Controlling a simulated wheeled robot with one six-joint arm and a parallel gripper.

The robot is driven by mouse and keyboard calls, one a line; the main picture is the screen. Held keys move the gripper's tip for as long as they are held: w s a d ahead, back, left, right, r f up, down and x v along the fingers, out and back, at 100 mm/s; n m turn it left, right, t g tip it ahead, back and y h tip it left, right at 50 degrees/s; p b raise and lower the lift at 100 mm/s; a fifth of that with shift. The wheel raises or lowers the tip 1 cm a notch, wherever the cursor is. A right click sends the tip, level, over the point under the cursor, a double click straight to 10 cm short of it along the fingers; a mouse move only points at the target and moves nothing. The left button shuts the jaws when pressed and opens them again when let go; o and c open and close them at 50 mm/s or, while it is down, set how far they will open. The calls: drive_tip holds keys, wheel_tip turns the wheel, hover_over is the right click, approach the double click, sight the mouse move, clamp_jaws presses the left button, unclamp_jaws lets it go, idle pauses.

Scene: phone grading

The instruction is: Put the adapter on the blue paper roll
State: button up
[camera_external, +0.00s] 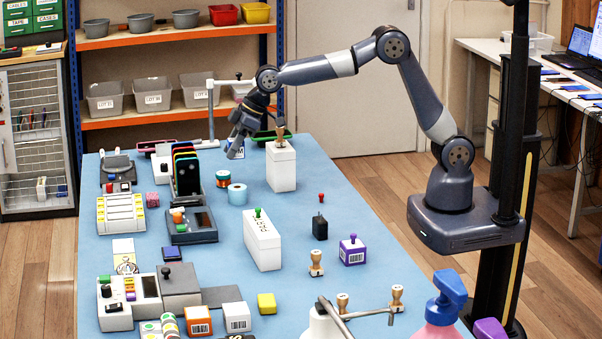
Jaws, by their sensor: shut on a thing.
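The blue paper roll (237,194) stands upright on the blue table, in front of an orange-and-green roll. My gripper (236,152) points down over the far part of the table, above and behind the blue roll in the picture. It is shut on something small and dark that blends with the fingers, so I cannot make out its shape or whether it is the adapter. A black block with a small top piece (320,228) stands on the table to the right; I cannot tell if it is an adapter. The top of the blue roll looks bare.
A tall white box (281,168) with a wooden-handled stamp (280,133) on top stands just right of my gripper. A rack of phones (187,170) stands left of the rolls. A white slotted box (262,240) stands in front.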

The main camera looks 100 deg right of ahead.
sight(234, 187)
wheel_tip(234, 187, down, 8)
drive_tip(key=shift+f, duration=0.1)
drive_tip(key=shift+f, duration=0.1)
idle(0.3)
drive_tip(key=shift+f+b, duration=0.15)
drive_tip(key=shift+b, duration=0.2)
drive_tip(key=o, duration=1)
drive_tip(key=shift+c, duration=0.2)
drive_tip(key=shift+s+r, duration=0.1)
drive_tip(key=shift+r, duration=0.45)
drive_tip(key=v, duration=1.1)
drive_tip(key=shift+s, duration=0.15)
